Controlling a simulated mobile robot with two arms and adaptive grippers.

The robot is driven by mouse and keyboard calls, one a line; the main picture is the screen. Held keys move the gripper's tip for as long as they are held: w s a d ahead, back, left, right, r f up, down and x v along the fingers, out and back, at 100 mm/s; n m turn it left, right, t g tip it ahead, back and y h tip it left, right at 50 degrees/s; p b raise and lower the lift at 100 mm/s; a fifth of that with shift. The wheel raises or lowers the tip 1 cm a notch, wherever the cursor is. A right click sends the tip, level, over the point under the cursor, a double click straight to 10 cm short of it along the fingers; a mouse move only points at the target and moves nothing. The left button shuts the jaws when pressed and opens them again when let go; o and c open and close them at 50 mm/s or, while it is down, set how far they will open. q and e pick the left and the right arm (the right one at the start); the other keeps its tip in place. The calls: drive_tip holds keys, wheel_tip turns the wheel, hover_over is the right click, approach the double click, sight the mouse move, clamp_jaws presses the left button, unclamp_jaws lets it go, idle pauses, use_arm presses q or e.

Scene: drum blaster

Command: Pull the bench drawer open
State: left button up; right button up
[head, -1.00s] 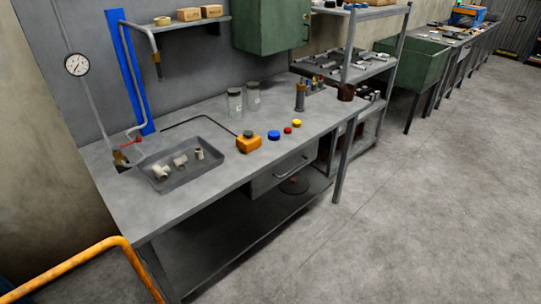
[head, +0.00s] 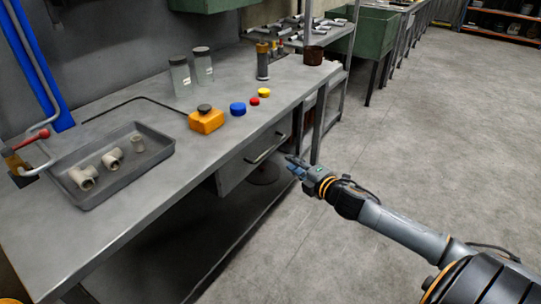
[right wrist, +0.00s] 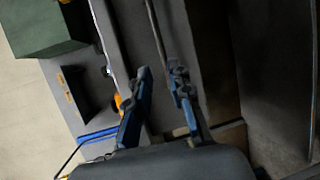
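The grey bench drawer (head: 236,173) hangs under the bench top and looks closed, with a pale bar handle (head: 268,148) across its front. My right gripper (head: 293,166) is just in front of the drawer, to the right of the handle in the head view, with a visible gap to it. In the right wrist view my right gripper's two blue-grey fingers (right wrist: 161,85) are apart with nothing held. A thin bar (right wrist: 156,30), which looks like the handle, runs ahead between the fingertips; contact is not visible. My left gripper is not in view.
A shelf rack stands beyond the bench. The floor (head: 400,150) to the right is open.

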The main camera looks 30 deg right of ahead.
sight(271, 148)
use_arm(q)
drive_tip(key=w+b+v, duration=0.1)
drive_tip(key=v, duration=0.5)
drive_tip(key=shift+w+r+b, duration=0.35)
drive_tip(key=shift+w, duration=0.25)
use_arm(e)
drive_tip(key=shift+w+d+f, duration=0.1)
drive_tip(key=shift+w+f, duration=0.35)
drive_tip(key=shift+w, duration=1.7)
drive_tip(key=shift+w+a+f, duration=0.1)
drive_tip(key=shift+w+f, duration=0.3)
drive_tip(key=shift+w, duration=1.8)
drive_tip(key=shift+w+d+f, duration=0.1)
drive_tip(key=shift+w+f, duration=0.35)
drive_tip(key=shift+w, duration=1.7)
clamp_jaws()
